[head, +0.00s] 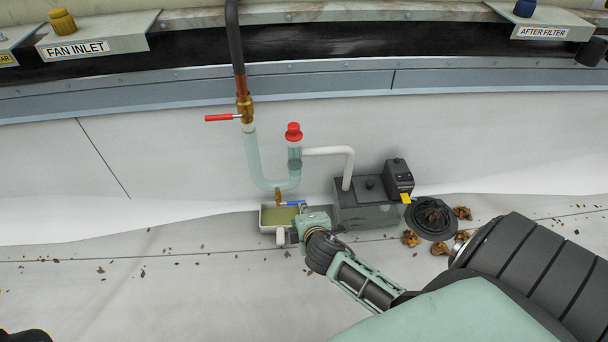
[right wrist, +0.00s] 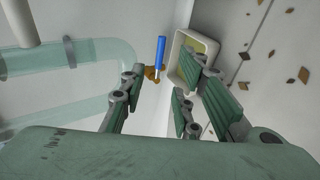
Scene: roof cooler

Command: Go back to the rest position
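My right gripper (head: 292,228) is low by the wall, just in front of the small drain valve under the clear U-shaped trap (head: 268,186). In the right wrist view its fingers (right wrist: 160,95) are apart with nothing between them. The valve's blue lever (head: 293,203) lies ahead of the fingertips, and it also shows in the right wrist view (right wrist: 160,49) above its brass body (right wrist: 152,74). No contact with it is visible. The cream tray (head: 267,228) holds yellowish liquid and is partly hidden behind the gripper. My left gripper is not in view.
A dark pump box (head: 368,215) stands right of the gripper, joined to the trap by a white pipe (head: 349,165). A round black drain (head: 432,218) with brown leaves is farther right. A red-handled valve (head: 221,117) is above. Floor to the left is open with small debris.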

